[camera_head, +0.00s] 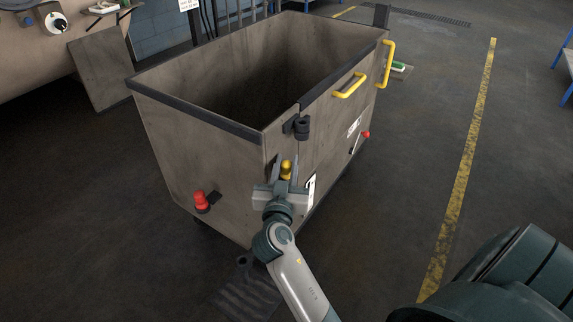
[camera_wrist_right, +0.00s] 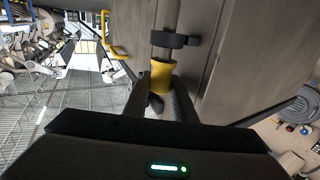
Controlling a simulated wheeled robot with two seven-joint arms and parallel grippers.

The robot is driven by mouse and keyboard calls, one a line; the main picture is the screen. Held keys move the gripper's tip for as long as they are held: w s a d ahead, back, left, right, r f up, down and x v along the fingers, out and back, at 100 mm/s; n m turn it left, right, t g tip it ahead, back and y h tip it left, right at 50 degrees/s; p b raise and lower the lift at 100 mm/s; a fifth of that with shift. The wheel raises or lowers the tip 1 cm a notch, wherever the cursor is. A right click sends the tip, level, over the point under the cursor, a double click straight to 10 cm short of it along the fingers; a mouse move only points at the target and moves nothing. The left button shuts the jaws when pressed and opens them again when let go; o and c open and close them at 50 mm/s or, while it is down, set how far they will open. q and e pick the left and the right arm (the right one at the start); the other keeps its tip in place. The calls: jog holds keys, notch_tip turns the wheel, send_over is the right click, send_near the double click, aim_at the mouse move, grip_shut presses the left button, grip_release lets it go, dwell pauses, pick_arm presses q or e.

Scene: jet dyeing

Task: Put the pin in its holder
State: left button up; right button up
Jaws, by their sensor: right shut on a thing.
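The pin has a yellow grip (camera_head: 286,169) and is held at the near corner of the grey-brown metal cart (camera_head: 215,150). My right gripper (camera_head: 284,183) is shut on this grip, which also shows between the fingers in the right wrist view (camera_wrist_right: 161,77). A black ring-like bracket, seemingly the holder (camera_head: 301,127), is on the cart's corner near the top edge, above the gripper. In the wrist view a black ring (camera_wrist_right: 174,40) lies just beyond the yellow grip, with a grey rod in line with both. I cannot tell whether the rod passes through the ring. My left gripper is not in view.
The cart has yellow handles (camera_head: 350,86) on its right side and red knobs low down, one on the left face (camera_head: 201,200). Open floor lies right of the cart, with a yellow line (camera_head: 468,160). A large machine (camera_head: 45,55) stands at the back left.

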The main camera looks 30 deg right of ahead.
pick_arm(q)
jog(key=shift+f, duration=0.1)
pick_arm(e)
jog(key=o, duration=1)
jog(key=shift+o, duration=0.8)
jog(key=shift+s+r, duration=0.1)
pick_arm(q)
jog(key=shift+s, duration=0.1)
pick_arm(e)
jog(key=shift+a, duration=0.1)
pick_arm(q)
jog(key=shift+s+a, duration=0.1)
pick_arm(e)
jog(key=shift+a, duration=0.1)
